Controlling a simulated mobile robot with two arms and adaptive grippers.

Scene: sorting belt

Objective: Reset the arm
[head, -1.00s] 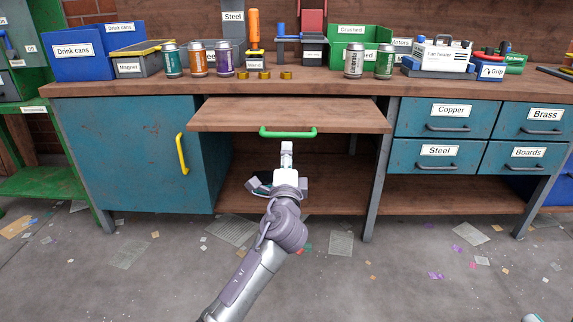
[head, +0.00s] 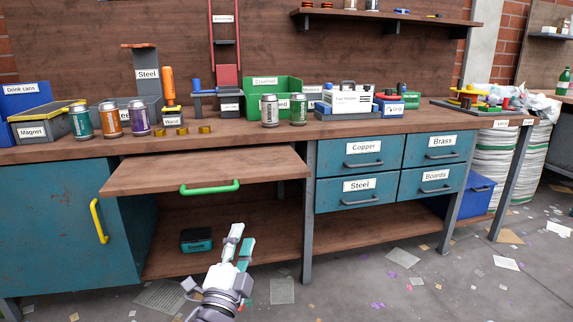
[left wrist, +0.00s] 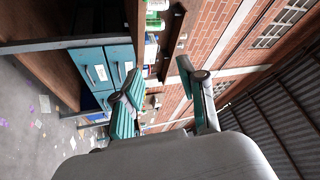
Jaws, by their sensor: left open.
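My left gripper (head: 241,238) is in the lower middle of the head view, in front of the bench's open bay. Its teal-padded fingers are apart and point up. In the left wrist view its fingers (left wrist: 158,72) are spread with nothing between them. A wooden pull-out board (head: 215,170) with a green handle (head: 210,187) sticks out above and to the left of the gripper; the gripper is apart from the handle. My right gripper is not in view.
A small dark teal box (head: 196,240) sits on the lower shelf. A cabinet with a yellow handle (head: 99,221) is at left, labelled drawers (head: 372,152) at right. Cans (head: 110,119) and bins stand on the bench top. The floor in front is open, with scattered paper.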

